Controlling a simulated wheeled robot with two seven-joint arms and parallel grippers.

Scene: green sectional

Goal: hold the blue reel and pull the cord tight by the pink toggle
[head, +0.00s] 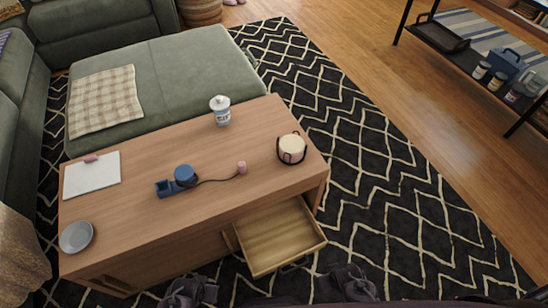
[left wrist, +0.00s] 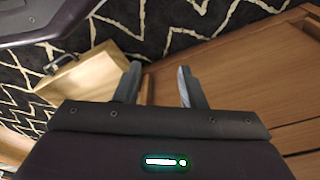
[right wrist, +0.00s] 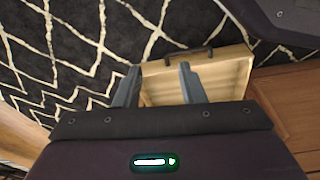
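A dark cord (head: 215,180) runs from the reel to the right in a slack curve. It ends at the small pink toggle (head: 242,167), which stands on the tabletop. My left gripper (left wrist: 158,82) is open and empty, low in front of the table. My right gripper (right wrist: 158,80) is open and empty, near the open drawer. Both grippers are apart from the reel and toggle.
The table (head: 140,213) also holds a candle jar (head: 291,149), a white lidded jar (head: 220,110), a clipboard (head: 92,175) and a grey bowl (head: 76,237). An open, empty drawer (head: 278,236) juts out in front. The tabletop around the cord is clear.

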